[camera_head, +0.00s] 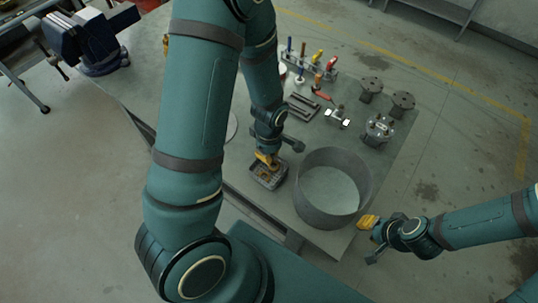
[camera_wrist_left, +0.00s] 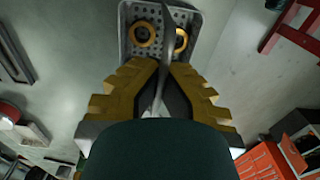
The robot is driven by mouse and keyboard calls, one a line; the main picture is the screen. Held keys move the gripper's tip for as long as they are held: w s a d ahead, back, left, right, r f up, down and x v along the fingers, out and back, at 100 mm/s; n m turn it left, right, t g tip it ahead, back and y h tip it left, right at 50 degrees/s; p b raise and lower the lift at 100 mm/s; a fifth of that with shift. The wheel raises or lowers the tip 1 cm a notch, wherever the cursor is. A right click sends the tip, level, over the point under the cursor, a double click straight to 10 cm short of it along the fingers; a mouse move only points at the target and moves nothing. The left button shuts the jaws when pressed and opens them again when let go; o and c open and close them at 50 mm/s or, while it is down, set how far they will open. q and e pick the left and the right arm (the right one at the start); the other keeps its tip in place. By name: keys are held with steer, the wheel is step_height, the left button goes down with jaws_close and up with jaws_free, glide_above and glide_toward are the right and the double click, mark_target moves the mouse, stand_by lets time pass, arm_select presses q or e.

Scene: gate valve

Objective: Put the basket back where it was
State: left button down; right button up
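The basket (camera_head: 271,184) is a small grey perforated tray with a thin upright handle. It is at the front of the table, left of a large grey round tub. In the left wrist view the basket (camera_wrist_left: 187,19) holds two orange-yellow rings (camera_wrist_left: 143,34). My left gripper (camera_head: 266,159) is above the basket, its yellow fingers (camera_wrist_left: 162,68) closed around the thin handle. I cannot tell whether the basket rests on the table or hangs just above it. My right gripper (camera_head: 368,222) is off the table's front right edge, away from everything; its finger opening is too small to judge.
The round tub (camera_head: 312,206) stands right beside the basket. The table (camera_head: 215,170) also carries a tool rack (camera_head: 309,66), metal flanges (camera_head: 371,86), a valve part (camera_head: 379,130) and grey bars (camera_head: 300,107). A blue vise (camera_head: 96,45) is at far left. My left arm hides the table's left part.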

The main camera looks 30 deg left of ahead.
arm_select(q)
steer(key=shift+f, duration=0.3)
steer(key=shift+r, duration=0.1)
steer(key=shift+f, duration=0.25)
steer(key=c, duration=1.1)
jaws_free()
steer(key=shift+c, duration=0.2)
steer(key=shift+r, duration=0.1)
